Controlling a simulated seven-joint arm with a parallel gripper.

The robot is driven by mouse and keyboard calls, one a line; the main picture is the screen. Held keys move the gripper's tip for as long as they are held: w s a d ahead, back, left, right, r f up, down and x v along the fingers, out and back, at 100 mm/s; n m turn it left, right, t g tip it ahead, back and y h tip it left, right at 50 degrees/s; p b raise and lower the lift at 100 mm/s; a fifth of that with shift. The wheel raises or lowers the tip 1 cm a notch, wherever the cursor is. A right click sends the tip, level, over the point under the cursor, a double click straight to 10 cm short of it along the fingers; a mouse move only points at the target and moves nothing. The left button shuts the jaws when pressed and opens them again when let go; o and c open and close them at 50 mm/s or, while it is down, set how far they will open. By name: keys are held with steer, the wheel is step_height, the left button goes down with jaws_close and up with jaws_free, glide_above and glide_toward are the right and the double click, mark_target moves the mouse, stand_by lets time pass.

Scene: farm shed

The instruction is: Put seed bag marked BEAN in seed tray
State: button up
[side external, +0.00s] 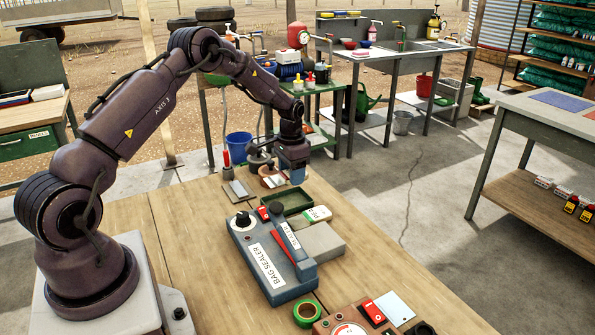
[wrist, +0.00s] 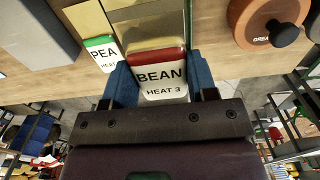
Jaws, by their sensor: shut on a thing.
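My gripper (wrist: 160,80) has its blue fingers closed on both sides of the seed bag marked BEAN (wrist: 160,92), a white bag with a red top and the words HEAT 3. In the side view my gripper (side external: 294,176) is low over the far end of the bench, just beyond the dark green seed tray (side external: 299,208); I cannot make out the bag there. The tray looks empty. A white bag with a green top lies beside the tray (side external: 318,213); the wrist view shows it as the PEA bag (wrist: 102,54).
The blue bag sealer (side external: 268,262) and a grey block (side external: 320,243) stand nearer the camera. A brown grease tin (wrist: 268,20) is close to my gripper. A green tape roll (side external: 307,313) lies at the front. The bench's left part is clear.

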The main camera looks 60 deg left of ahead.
mark_target(292, 203)
steer(key=shift+f, duration=3.15)
steer(key=shift+f, duration=0.55)
steer(key=o, duration=1)
steer(key=shift+o, duration=0.3)
step_height(292, 203, up, 12)
steer(key=shift+f, duration=0.1)
steer(key=shift+r, duration=0.55)
steer(key=s+d, duration=0.1)
steer(key=s+f+n, duration=0.1)
steer(key=shift+s+d+g, duration=0.3)
steer(key=shift+d, duration=0.1)
steer(key=s+d+r+t, duration=0.5)
steer(key=s+d+r, duration=1.6)
steer(key=s+r, duration=0.1)
steer(key=shift+s+d+m+t, duration=0.4)
steer(key=shift+s, duration=0.1)
